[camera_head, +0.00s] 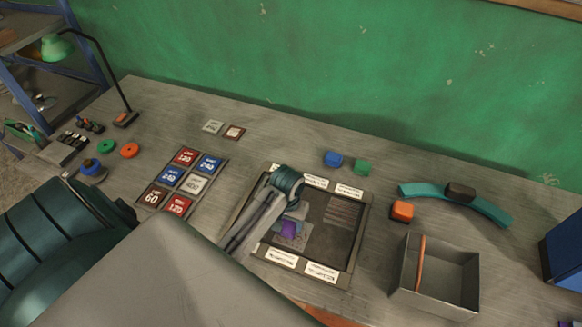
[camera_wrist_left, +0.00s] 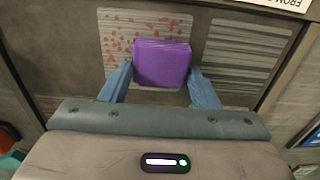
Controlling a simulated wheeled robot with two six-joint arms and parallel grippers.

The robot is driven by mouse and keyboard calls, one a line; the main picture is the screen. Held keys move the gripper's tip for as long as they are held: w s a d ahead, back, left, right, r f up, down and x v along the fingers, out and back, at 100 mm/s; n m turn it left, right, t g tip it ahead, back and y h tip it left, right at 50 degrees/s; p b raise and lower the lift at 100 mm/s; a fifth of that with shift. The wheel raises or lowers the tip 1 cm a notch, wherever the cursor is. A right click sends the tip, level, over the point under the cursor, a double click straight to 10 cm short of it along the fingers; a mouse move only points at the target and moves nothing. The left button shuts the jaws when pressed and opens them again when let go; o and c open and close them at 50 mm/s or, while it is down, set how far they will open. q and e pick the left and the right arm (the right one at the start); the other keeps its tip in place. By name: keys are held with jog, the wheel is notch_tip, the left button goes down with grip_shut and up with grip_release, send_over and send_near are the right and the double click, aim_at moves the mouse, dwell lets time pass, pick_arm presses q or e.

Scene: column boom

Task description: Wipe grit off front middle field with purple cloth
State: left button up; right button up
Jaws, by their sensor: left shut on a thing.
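My left gripper (camera_head: 291,220) is shut on the purple cloth (camera_head: 289,229), over the dark framed board on the table. In the left wrist view the cloth (camera_wrist_left: 161,63) sits as a flat block between the two blue fingers. It covers the lower middle of a pale field (camera_wrist_left: 147,16) carrying reddish grit specks (camera_wrist_left: 122,46). The specks show to the left of the cloth and above it. Whether the cloth touches the field I cannot tell. My left arm hides part of the board in the head view. My right gripper is not in view.
The board's frame (camera_head: 357,245) carries several white labels. A striped field (camera_head: 339,212) lies right of the cloth. A grey open box (camera_head: 462,292) stands to the right, with an orange block (camera_head: 402,211) behind it. Blue (camera_head: 333,159) and green (camera_head: 363,167) blocks sit behind the board.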

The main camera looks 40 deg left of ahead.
pick_arm(q)
jog(key=shift+w+d+f, duration=0.1)
jog(key=shift+w+d, duration=0.15)
jog(key=shift+d, duration=0.75)
jog(key=shift+w+d, duration=0.25)
jog(key=shift+d, duration=0.7)
jog(key=shift+s+a, duration=0.25)
jog(key=shift+a, duration=0.75)
jog(key=shift+s+a, duration=0.25)
jog(key=shift+a, duration=0.7)
jog(key=shift+w+d, duration=0.25)
jog(key=shift+d, duration=0.7)
